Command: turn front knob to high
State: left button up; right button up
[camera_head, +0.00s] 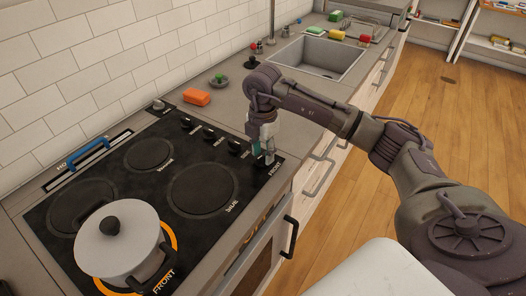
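The black stovetop (110,190) fills the left of the head view, with a row of black knobs along its right edge, such as this knob (233,147). My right gripper (265,155) points down at the near end of that row, beside the "FRONT" label. Its fingers hide most of the front knob, so I cannot tell the knob's setting or whether the fingers touch it. The finger gap is too small to read. An orange ring glows around the front burner (175,240), under a white lidded pot (117,240). My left gripper is not in view.
An orange sponge (197,97) and a small green-and-dark item (219,81) lie on the counter behind the knobs. A sink (318,56) is farther back. The oven handle (290,237) and drawer handles stick out at the counter front. Wooden floor is open at right.

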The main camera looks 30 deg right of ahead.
aim_at(263, 155)
notch_tip(263, 155, up, 12)
jog(key=shift+f, duration=0.15)
dwell(0.7)
